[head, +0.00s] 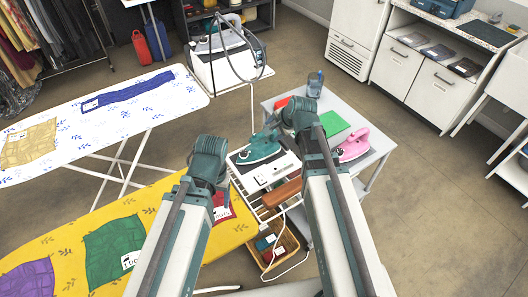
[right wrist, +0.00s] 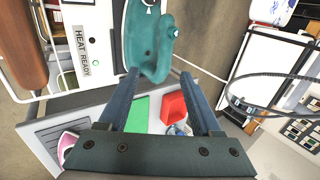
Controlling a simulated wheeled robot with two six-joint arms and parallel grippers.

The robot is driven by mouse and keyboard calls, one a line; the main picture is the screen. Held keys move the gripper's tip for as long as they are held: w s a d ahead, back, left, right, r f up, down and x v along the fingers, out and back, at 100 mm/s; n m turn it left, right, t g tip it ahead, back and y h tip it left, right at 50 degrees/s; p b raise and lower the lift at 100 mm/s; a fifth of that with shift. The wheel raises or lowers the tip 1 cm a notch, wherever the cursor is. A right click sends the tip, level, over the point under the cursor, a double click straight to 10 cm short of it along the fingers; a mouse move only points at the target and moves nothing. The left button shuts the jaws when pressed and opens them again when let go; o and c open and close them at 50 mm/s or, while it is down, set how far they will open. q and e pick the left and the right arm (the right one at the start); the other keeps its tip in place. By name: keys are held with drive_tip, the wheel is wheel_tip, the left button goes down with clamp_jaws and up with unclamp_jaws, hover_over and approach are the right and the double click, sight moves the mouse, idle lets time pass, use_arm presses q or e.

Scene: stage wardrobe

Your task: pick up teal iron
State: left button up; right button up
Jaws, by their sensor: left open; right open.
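A pink iron (head: 352,145), a green sheet (head: 335,123) and a blue cup (head: 315,84) are on the side table. A wooden block (head: 281,193) lies on the rack and a wicker basket (head: 283,250) stands below. The yellow board (head: 150,215) is at left. Floor at right is clear.

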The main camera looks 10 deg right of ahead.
use_arm(q)
wheel_tip(320, 180, down, 7)
drive_tip(key=b, duration=0.6)
use_arm(e)
hover_over(261, 148)
drive_tip(key=w+d, duration=0.2)
wheel_tip(261, 148, down, 7)
drive_tip(key=shift+f, duration=0.1)
drive_tip(key=shift+s, duration=0.1)
drive_tip(key=shift+c, duration=0.3)
clamp_jaws()
